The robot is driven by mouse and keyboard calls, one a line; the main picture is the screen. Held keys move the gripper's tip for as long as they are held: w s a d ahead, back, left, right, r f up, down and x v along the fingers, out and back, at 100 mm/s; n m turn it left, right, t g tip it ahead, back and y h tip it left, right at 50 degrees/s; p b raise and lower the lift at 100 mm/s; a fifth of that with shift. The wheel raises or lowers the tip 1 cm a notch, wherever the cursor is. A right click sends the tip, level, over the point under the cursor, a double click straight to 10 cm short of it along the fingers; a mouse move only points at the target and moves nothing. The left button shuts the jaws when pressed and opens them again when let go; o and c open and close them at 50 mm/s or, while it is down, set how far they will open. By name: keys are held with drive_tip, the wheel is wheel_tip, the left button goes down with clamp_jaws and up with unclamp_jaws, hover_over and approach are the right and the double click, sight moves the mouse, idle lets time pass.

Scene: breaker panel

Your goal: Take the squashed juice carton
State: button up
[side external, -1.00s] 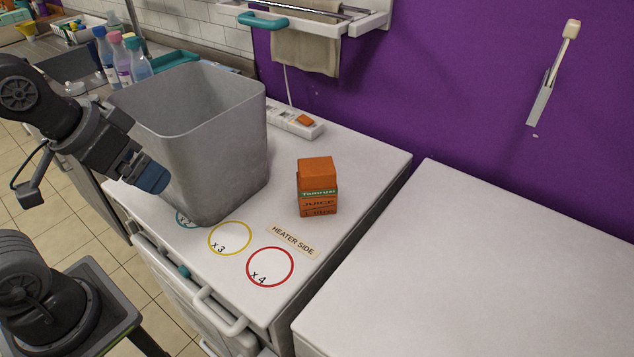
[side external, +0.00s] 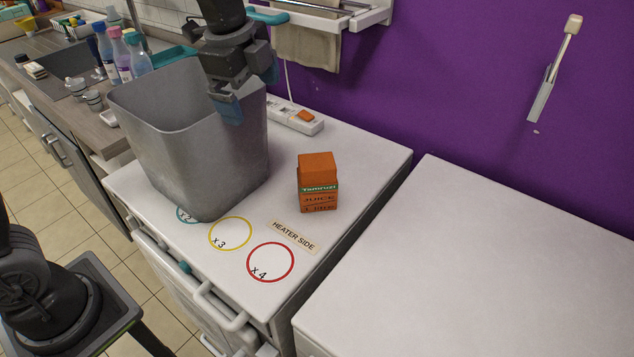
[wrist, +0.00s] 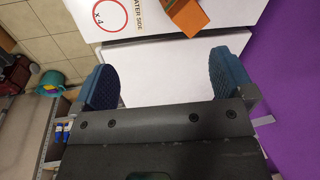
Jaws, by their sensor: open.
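The squashed juice carton (side external: 318,184) is orange with a green band and stands upright on the white counter, right of the grey bin. Part of it shows at the top edge of the wrist view (wrist: 187,14). My gripper (side external: 250,98) is in the air in front of the grey bin's upper right part, up and left of the carton in the side view. In the wrist view my gripper (wrist: 168,84) has its two blue fingers wide apart with nothing between them. It is apart from the carton.
The tall grey bin (side external: 190,150) stands left of the carton. A power strip (side external: 295,117) lies behind. Marked circles and a "HEATER SIDE" label (side external: 294,237) are in front. A second white worktop (side external: 480,270) on the right is bare, with a gap between.

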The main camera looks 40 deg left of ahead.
drive_tip(key=w+d+f+m+g, duration=0.1)
drive_tip(key=w+d+f+m, duration=0.15)
drive_tip(key=w+m, duration=0.3)
drive_tip(key=m+g, duration=0.1)
drive_tip(key=m, duration=0.4)
hover_over(319, 160)
wheel_tip(319, 160, down, 6)
drive_tip(key=shift+d+f+m, duration=0.1)
drive_tip(key=shift+f+m, duration=0.15)
wheel_tip(319, 160, down, 8)
drive_tip(key=f, duration=0.5)
drive_tip(key=shift+s+f, duration=0.1)
drive_tip(key=shift+s, duration=0.15)
